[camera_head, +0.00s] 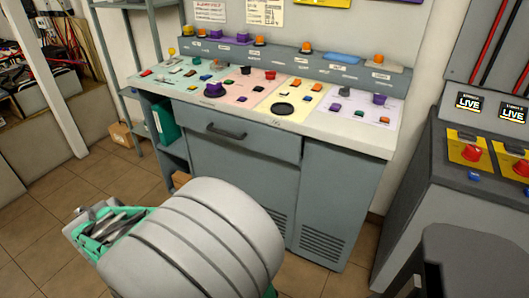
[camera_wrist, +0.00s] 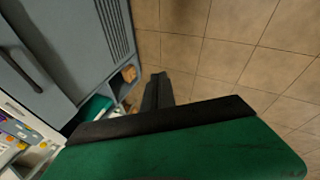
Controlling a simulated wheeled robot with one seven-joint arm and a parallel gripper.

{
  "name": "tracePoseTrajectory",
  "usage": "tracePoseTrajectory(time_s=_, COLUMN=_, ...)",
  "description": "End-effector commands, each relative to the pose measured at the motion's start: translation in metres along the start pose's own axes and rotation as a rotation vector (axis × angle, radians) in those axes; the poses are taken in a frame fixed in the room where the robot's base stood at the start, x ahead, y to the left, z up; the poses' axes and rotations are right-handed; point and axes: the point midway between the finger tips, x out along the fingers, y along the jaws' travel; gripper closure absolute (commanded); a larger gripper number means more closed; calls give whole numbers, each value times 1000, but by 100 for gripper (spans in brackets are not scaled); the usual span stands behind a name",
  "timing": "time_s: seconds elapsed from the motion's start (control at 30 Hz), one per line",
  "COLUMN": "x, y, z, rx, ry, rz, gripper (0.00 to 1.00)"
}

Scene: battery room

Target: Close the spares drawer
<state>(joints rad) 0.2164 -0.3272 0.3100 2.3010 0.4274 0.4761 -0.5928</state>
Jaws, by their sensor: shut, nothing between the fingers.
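The spares drawer (camera_head: 270,146) is a wide grey front with a dark bar handle (camera_head: 225,131), under the worktop of the grey console. Its front seems to stand slightly proud of the panel below; how far is hard to tell. In the wrist view the handle (camera_wrist: 20,70) shows at the left edge. My gripper (camera_wrist: 157,82) is shut and empty, its dark fingers over the tiled floor, apart from the drawer. In the head view my gripper is low at left, in front of the console, partly hidden by my arm.
The console worktop (camera_head: 345,132) carries many coloured small items. Open shelves (camera_head: 172,146) with a green binder (camera_head: 166,121) stand left of the drawer. A grey cabinet with red knobs (camera_head: 473,153) stands at right. A dark stool-like object (camera_head: 475,255) is at front right. Tiled floor (camera_head: 45,225) is clear at left.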

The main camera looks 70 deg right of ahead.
Motion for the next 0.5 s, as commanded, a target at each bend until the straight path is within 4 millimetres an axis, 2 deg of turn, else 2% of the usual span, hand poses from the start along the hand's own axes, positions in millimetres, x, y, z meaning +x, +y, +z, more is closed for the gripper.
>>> tracePoseTrajectory(time_s=0.03, x=46, y=50, z=30, rx=-99, ry=-95, rz=150, gripper=100)
tracePoseTrajectory(time_s=0.07, x=63, y=84, z=50, rx=-191, ry=-163, rz=249, gripper=100)
tracePoseTrajectory(time_s=0.1, x=79, y=127, z=79, rx=-331, ry=-274, rz=367, gripper=100)
tracePoseTrajectory(time_s=0.2, x=91, y=206, z=147, rx=-724, ry=-612, rz=554, gripper=100)
tracePoseTrajectory(time_s=0.3, x=86, y=245, z=188, rx=-1073, ry=-913, rz=597, gripper=100)
tracePoseTrajectory(time_s=0.4, x=80, y=260, z=204, rx=-1291, ry=-1093, rz=583, gripper=100)
tracePoseTrajectory(time_s=0.5, x=78, y=268, z=208, rx=-1367, ry=-1157, rz=574, gripper=100)
